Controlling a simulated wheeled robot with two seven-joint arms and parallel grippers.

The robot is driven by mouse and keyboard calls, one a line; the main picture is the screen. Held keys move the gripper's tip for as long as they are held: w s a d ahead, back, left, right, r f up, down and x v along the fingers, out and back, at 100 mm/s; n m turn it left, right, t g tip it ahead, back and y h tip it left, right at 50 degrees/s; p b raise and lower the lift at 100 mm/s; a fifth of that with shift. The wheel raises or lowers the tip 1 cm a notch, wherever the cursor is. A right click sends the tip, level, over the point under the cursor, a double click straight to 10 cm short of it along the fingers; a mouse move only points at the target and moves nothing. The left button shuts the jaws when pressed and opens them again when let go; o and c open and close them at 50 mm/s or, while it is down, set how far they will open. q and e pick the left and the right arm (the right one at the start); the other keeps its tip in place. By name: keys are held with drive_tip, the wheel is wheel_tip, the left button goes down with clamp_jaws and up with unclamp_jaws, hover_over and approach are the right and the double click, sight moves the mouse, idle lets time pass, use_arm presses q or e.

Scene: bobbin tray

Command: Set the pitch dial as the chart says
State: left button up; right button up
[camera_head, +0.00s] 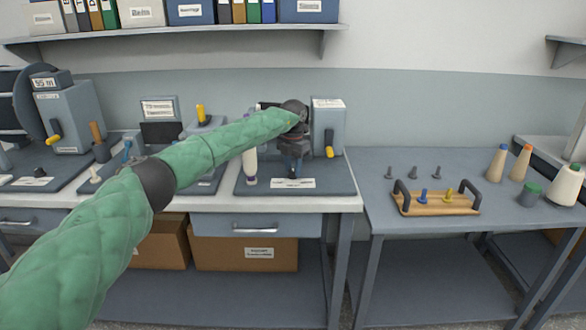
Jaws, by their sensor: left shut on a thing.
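My left arm reaches from the lower left to the middle machine, and its gripper (293,174) points down at the machine's dark base plate (338,186). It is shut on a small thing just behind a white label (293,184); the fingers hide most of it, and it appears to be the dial. I cannot read its setting. A white card (328,103) with small print tops the grey housing (328,130). Another printed card (158,109) stands further left. I cannot read either, nor tell which is the chart. My right gripper is not in view.
A yellow-tipped lever (329,145) is on the housing, and a white bobbin (250,165) stands left of my gripper. A shelf (170,31) runs above.

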use_arm(q)
drive_tip(key=n+b, duration=0.1)
drive_tip(key=n, duration=0.2)
drive_tip(key=shift+n+b, duration=0.6)
drive_tip(key=shift+n, duration=1.4)
drive_tip(key=shift+n+b, duration=0.4)
drive_tip(key=shift+n, duration=0.5)
drive_tip(key=shift+r, duration=0.1)
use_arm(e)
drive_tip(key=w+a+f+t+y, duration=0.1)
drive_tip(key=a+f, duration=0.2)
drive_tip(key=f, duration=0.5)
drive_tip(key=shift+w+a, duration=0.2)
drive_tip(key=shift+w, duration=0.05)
use_arm(q)
drive_tip(key=o, duration=1)
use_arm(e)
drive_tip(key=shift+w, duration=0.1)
